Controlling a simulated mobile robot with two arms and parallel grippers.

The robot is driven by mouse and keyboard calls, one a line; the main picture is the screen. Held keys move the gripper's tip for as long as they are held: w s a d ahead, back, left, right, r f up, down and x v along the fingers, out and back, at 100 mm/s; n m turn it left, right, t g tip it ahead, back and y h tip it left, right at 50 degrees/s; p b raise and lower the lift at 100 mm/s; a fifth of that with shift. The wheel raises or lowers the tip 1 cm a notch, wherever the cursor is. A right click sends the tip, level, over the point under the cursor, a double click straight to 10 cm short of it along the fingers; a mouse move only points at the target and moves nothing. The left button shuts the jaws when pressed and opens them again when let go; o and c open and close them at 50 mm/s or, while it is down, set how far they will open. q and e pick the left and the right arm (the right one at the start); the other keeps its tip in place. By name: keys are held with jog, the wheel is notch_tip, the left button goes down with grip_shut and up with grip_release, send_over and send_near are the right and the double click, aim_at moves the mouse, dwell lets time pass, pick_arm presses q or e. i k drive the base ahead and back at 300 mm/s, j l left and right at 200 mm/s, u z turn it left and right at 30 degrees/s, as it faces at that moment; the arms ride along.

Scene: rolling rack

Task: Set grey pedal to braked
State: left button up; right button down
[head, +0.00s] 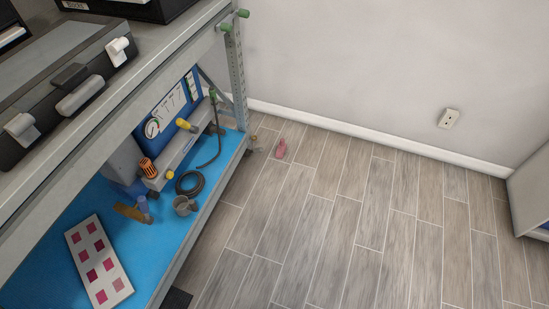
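The rack (206,205) stands at the left with a blue lower shelf. Neither of my grippers is in view.
A grey case (60,85) lies on the rack's top. The lower shelf holds a colour-swatch card (98,262), a coiled black hose (190,183) and a metal cup (184,206). The wood floor (340,230) is clear to the right. A pale cabinet (532,195) stands at the right edge.

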aim_at(260, 149)
jog(key=i+l+u, duration=0.4)
jog(key=i+l, duration=0.1)
jog(key=i, duration=0.5)
jog(key=i+l+u, duration=0.1)
jog(key=i, duration=0.5)
jog(key=i+l, duration=0.2)
jog(key=i, duration=0.4)
jog(key=j+u, duration=0.05)
